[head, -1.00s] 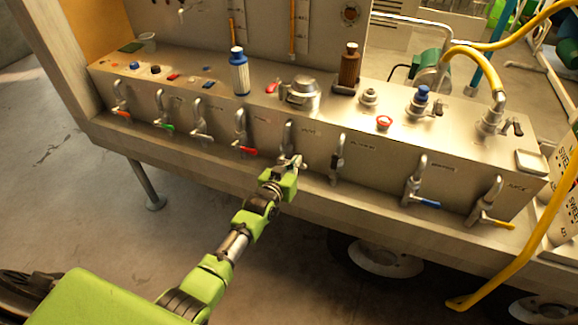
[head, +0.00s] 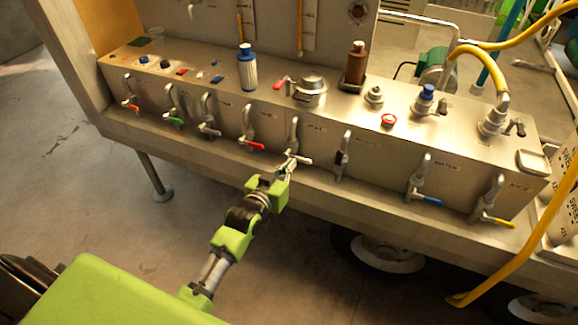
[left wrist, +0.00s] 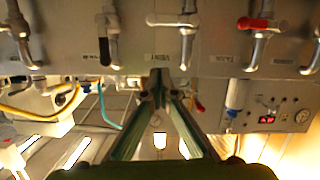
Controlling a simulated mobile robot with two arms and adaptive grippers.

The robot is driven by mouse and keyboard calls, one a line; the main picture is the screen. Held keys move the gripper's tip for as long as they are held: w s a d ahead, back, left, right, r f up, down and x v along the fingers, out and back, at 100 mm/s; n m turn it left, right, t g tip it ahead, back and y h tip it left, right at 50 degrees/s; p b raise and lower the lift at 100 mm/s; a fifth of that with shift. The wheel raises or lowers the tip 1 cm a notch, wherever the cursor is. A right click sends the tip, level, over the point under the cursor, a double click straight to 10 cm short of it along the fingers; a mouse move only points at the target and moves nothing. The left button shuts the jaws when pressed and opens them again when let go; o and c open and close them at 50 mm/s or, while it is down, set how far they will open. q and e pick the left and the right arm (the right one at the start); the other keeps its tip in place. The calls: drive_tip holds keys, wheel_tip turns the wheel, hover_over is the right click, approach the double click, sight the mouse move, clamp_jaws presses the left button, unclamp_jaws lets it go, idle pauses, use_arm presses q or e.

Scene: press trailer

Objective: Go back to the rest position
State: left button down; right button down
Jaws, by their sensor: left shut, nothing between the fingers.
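My left gripper (head: 284,170) is shut and empty in front of the press trailer's front panel (head: 320,150). Its fingertips are just below a valve with a pale handle (head: 298,159); in the head view I cannot tell whether they touch it. In the left wrist view the scene is upside down. There the two green fingers (left wrist: 160,84) meet at their tips, with nothing between them, and the pale-handled valve (left wrist: 175,20) shows apart from them. My right gripper is not in view.
Valves with red (head: 254,145), black (head: 340,160) and blue (head: 428,201) handles line the panel on both sides. A blue-capped bottle (head: 247,70) and a brown bottle (head: 355,66) stand on top. A yellow hose (head: 530,245) hangs at right. Floor (head: 75,170) at left is clear.

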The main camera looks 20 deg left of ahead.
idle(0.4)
use_arm(q)
drive_tip(key=s+f+g, duration=0.2)
drive_tip(key=s+f, duration=0.5)
drive_tip(key=f, duration=0.4)
drive_tip(key=s+d+f+m+g, duration=0.1)
drive_tip(key=s+f+g, duration=0.2)
drive_tip(key=s+f, duration=0.6)
drive_tip(key=s+f+g, duration=0.2)
drive_tip(key=s+f, duration=0.3)
drive_tip(key=f, duration=0.8)
drive_tip(key=s+f+m+g, duration=0.1)
drive_tip(key=s+f+g, duration=0.2)
drive_tip(key=s+f, duration=0.4)
drive_tip(key=s+a+f+g, duration=0.1)
drive_tip(key=s+f+g, duration=0.3)
drive_tip(key=s, duration=2.2)
wheel_tip(320, 180, down, 3)
drive_tip(key=shift+s+a+f+m+y, duration=0.15)
drive_tip(key=shift+s+a+m+y, duration=0.05)
drive_tip(key=shift+m+y, duration=0.2)
